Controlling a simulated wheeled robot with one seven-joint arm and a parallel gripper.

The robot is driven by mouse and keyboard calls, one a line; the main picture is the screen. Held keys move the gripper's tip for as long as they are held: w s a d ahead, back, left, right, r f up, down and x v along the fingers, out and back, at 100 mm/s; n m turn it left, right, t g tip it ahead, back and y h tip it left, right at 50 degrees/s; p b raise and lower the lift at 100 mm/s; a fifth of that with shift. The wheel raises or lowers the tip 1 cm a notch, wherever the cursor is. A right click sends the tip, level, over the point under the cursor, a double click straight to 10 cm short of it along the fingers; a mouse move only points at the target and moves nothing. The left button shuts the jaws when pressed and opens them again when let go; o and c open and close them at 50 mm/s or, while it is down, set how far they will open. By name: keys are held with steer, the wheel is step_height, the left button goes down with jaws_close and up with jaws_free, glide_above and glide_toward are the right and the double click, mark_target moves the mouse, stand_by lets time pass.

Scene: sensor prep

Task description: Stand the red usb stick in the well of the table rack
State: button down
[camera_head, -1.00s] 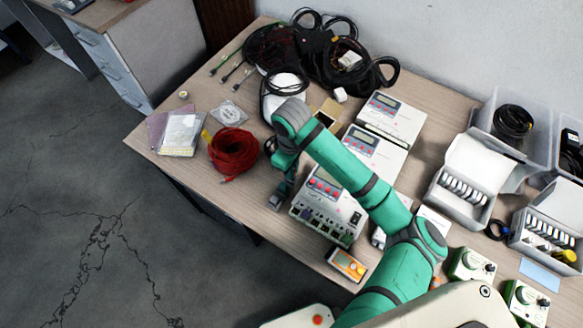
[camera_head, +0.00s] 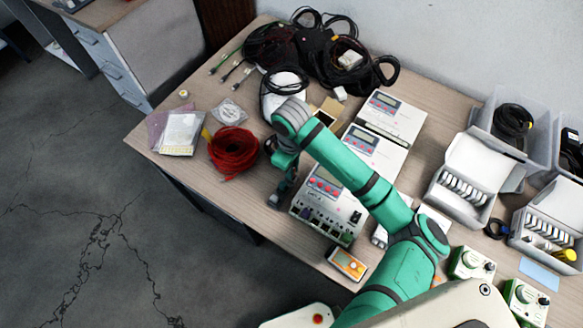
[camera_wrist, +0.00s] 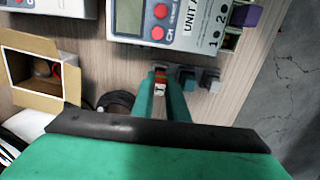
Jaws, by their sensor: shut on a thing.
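My gripper (camera_wrist: 160,93) is shut on the red usb stick (camera_wrist: 160,76), which shows as a small red and white end between the fingertips in the wrist view. In the head view my gripper (camera_head: 278,197) points down at the table's front edge, left of a white control unit, and the stick cannot be made out. Right beside the fingertips in the wrist view are a blue-teal block (camera_wrist: 187,77) and a grey block (camera_wrist: 210,81) in a row, which look like part of the table rack. The well and the stick's lower end are hidden by the fingers.
The white control unit (camera_head: 325,206) stands close to the right of my gripper. A coil of red cable (camera_head: 233,152) lies to its left. An open cardboard box (camera_wrist: 32,63) and a black coil (camera_wrist: 117,103) show in the wrist view. The table edge is close by.

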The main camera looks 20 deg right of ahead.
steer(key=shift+f, duration=0.75)
stand_by(2.1)
steer(key=c, duration=1.5)
jaws_free()
steer(key=shift+w, duration=0.1)
steer(key=shift+r, duration=3.5)
